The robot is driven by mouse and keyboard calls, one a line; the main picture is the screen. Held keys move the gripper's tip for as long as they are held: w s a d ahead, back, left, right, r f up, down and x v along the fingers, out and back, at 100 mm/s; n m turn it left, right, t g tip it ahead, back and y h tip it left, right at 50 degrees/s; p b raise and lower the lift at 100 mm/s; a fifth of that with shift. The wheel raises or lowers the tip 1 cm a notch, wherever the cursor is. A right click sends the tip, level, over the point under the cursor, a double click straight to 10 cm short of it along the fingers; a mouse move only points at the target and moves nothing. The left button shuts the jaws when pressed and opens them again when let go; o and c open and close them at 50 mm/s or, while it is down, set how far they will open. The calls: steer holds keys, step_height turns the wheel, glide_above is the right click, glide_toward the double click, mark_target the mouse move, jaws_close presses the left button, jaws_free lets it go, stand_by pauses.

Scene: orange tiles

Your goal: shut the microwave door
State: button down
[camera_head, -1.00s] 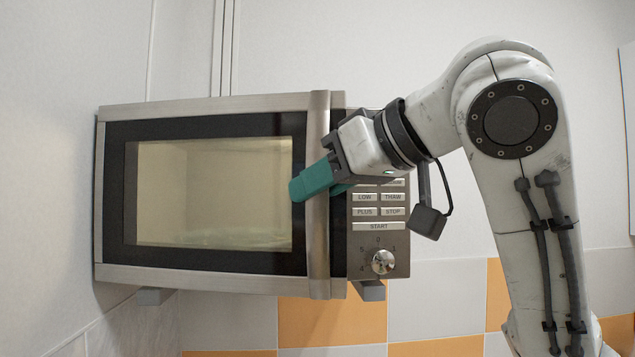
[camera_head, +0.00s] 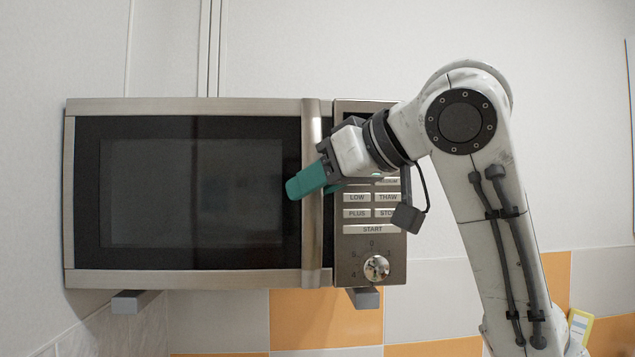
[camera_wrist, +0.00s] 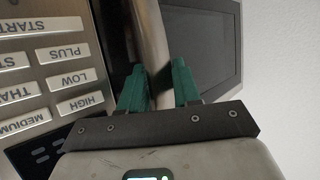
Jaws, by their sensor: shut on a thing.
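The microwave (camera_head: 370,240) hangs against the wall, a steel unit with a control panel at the right. Its door (camera_head: 190,195) has a dark window and looks flush or nearly flush with the front; I cannot tell if it is fully shut. The upright steel door handle (camera_head: 312,245) runs along the door's right edge and also shows in the wrist view (camera_wrist: 150,35). My gripper (camera_head: 305,184) is shut on the handle, a little above its middle. Its green fingers (camera_wrist: 158,78) lie on either side of the handle in the wrist view.
Buttons and a round knob (camera_head: 376,267) sit just right of the handle. Grey brackets (camera_head: 130,301) show under the microwave. White and orange tiles (camera_head: 325,318) cover the lower wall. The area left of my gripper, in front of the door, is free.

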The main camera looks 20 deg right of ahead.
steer(key=c, duration=1.2)
jaws_free()
steer(key=shift+w+r, duration=0.2)
steer(key=shift+w, duration=0.15)
steer(key=shift+s, duration=0.1)
steer(key=shift+s+d, duration=0.15)
steer(key=shift+s, duration=0.05)
steer(key=b+v, duration=0.3)
steer(key=v, duration=0.7)
steer(key=shift+s+r, duration=0.1)
steer(key=shift+s, duration=0.15)
